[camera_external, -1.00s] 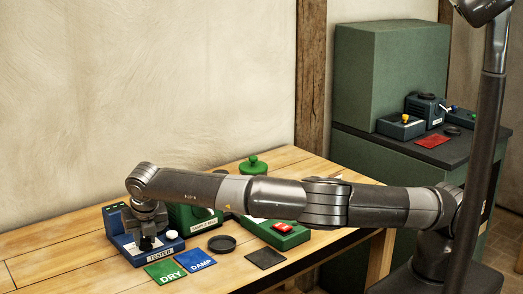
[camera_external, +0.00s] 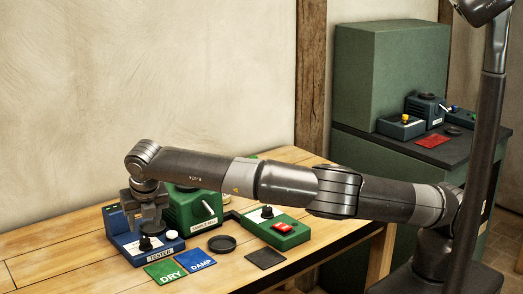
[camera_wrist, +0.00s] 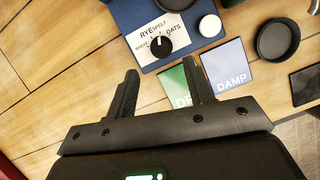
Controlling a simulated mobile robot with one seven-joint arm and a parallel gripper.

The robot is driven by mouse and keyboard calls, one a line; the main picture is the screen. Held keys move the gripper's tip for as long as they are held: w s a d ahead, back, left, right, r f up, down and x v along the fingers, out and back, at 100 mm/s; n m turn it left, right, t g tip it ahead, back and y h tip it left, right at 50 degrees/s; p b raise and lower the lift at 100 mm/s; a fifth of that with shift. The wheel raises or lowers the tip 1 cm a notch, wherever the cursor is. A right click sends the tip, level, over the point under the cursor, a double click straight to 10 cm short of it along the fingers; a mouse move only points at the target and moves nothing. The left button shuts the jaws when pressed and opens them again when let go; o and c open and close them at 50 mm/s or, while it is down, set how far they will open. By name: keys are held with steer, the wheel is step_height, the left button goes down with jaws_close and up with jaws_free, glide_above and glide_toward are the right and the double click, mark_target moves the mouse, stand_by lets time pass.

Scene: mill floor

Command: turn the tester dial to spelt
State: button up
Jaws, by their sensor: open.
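The blue tester (camera_external: 131,249) stands at the left of the wooden table, its label facing front.
A white button (camera_wrist: 210,26) sits on the tester beside the dial. Green DRY (camera_external: 165,272) and blue DAMP (camera_external: 196,260) cards lie in front. A black dish (camera_external: 222,243), dark square (camera_external: 265,258), green mill box (camera_external: 190,212) and green box with red switch (camera_external: 282,228) stand rightward.

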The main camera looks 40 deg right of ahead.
steer(key=v, duration=0.4)
stand_by(0.4)
